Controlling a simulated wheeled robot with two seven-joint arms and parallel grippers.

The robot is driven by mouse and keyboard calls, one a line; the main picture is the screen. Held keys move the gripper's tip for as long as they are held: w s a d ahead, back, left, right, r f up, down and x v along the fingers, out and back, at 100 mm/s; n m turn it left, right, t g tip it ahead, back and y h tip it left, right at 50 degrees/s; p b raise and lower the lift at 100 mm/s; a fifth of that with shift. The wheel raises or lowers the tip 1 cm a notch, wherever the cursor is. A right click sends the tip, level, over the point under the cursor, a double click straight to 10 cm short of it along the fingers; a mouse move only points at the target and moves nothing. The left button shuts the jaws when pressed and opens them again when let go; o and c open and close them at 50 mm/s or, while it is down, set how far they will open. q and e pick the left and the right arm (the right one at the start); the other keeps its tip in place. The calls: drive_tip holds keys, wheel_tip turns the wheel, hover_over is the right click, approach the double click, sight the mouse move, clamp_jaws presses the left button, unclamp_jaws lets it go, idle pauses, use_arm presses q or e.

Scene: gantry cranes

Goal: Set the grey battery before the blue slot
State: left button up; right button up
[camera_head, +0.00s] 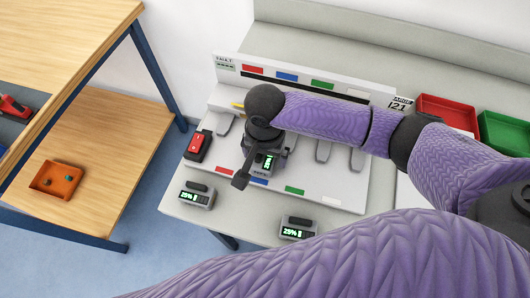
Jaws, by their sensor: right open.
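A grey battery with a lit green display (266,164) stands on the white charging station, just behind the blue mark (258,182) on its front edge. My right gripper (250,168) is over this battery, with its jaws open. One dark finger shows at the battery's left; the other finger and part of the battery are hidden by the hand and wrist. I cannot tell whether the fingers touch it. A second blue mark (286,76) is on the back panel. My left gripper is not in view.
Two grey batteries reading 25% stand on the table's front, one at left (196,196) and one at centre (298,229). Red (447,108) and green (500,130) bins are at right. A wooden shelf unit (95,160) stands at left.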

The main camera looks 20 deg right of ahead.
wheel_tip(320, 180, up, 12)
drive_tip(key=p, duration=0.4)
drive_tip(key=shift+p, duration=0.3)
drive_tip(key=shift+f, duration=0.15)
